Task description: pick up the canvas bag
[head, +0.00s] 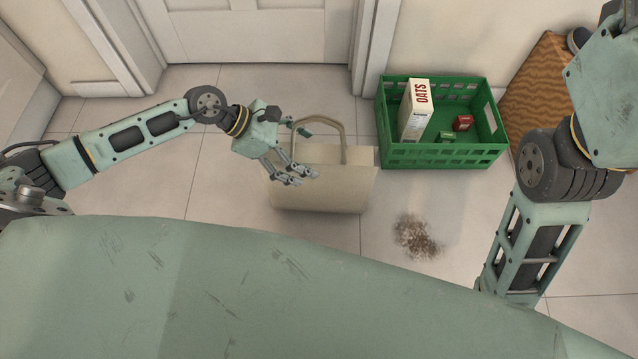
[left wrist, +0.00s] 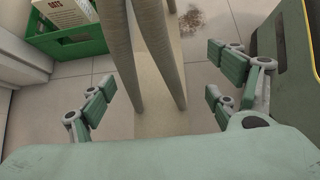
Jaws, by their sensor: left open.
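A beige canvas bag (head: 325,188) stands upright on the tiled floor, with its looped handle (head: 345,130) raised above it. My left gripper (head: 300,155) is over the bag's left part in the head view, with its fingers spread. In the left wrist view the handle straps (left wrist: 150,50) rise between the two open fingers (left wrist: 155,98), with a gap on each side. The bag's body (left wrist: 160,105) shows below the straps. Of my right arm, only links show in the head view; its gripper is not seen.
A green crate (head: 440,157) with an oats carton (head: 415,112) and small boxes stands right of the bag. A brown spill (head: 417,237) lies on the floor. A white door (head: 255,32) is at the back.

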